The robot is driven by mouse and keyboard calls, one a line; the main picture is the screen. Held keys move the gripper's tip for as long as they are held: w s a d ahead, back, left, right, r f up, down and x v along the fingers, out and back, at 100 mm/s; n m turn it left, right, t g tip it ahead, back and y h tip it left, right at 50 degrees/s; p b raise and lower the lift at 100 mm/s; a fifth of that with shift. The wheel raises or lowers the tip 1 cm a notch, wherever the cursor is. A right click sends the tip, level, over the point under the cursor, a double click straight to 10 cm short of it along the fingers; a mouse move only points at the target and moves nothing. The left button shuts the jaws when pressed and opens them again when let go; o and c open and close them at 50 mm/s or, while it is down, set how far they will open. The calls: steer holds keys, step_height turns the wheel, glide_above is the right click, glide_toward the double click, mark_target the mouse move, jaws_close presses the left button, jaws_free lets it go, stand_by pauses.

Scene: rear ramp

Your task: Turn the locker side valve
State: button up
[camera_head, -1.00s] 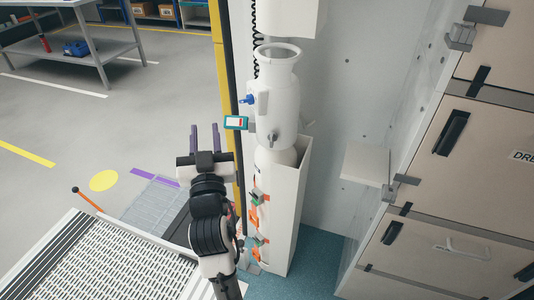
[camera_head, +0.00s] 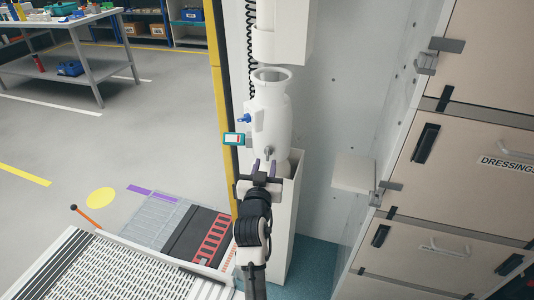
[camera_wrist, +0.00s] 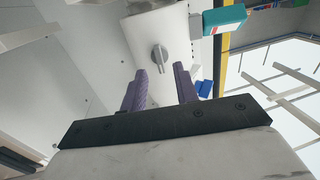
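A white cylinder-shaped unit (camera_head: 272,115) stands upright against the wall. A small grey valve handle (camera_head: 267,153) is on its lower front; in the wrist view the handle (camera_wrist: 160,57) shows as an upright bar on a round base. A blue fitting (camera_head: 244,118) sticks out on the unit's left side, and shows in the wrist view (camera_wrist: 205,89).
A small teal-edged display (camera_head: 234,139) sits left of the unit. A white box housing (camera_head: 288,215) surrounds its lower part. A small shelf (camera_head: 353,172) juts from the wall at right, with beige lockers (camera_head: 470,150) beyond. A ramp (camera_head: 130,275) lies lower left.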

mark_target(267, 157)
steer(key=shift+w+d+p, duration=0.2)
steer(key=shift+w, duration=0.9)
steer(key=shift+w+d+p, duration=0.15)
steer(key=shift+w+p, duration=0.05)
steer(key=shift+w, duration=0.9)
steer(key=c, duration=0.6)
steer(key=shift+r+n+p, duration=0.1)
steer(key=shift+n+p, duration=0.4)
steer(key=shift+n, duration=0.6)
steer(key=shift+a+n+p, duration=0.1)
steer(key=shift+n+p, duration=0.2)
steer(key=shift+n, duration=0.8)
steer(key=o, duration=0.6)
